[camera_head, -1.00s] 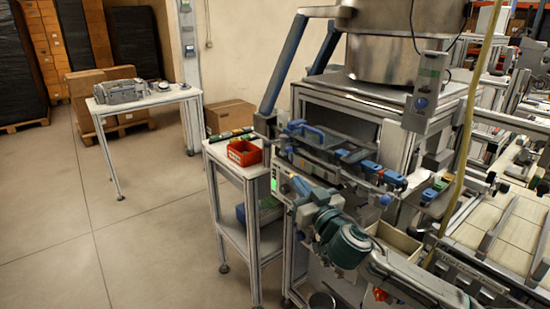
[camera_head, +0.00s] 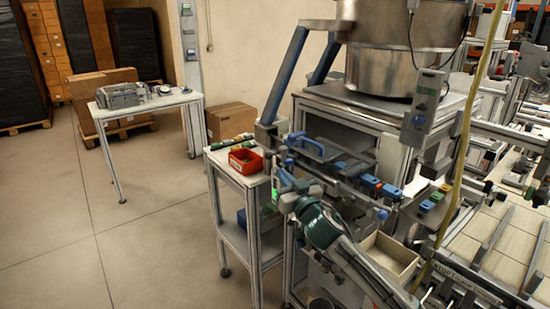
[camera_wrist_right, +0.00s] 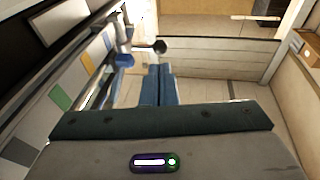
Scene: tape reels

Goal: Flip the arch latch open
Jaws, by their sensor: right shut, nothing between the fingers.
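A blue arch-shaped part (camera_head: 308,148), which looks like the arch latch, sits on the metal rail assembly at the front of the machine. It appears low, along the rail; its exact angle is too small to tell. My right gripper (camera_head: 284,178) is just below and left of it, at the machine's front left corner, apart from it as far as I can see. In the right wrist view its two blue fingers (camera_wrist_right: 158,85) are together and hold nothing. A dark round knob (camera_wrist_right: 160,46) shows beyond the fingertips. My left gripper is not in view.
A red bin (camera_head: 245,160) stands on the small side table left of the machine. A cream open box (camera_head: 388,258) is below. A metal bowl (camera_head: 405,65) stands above.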

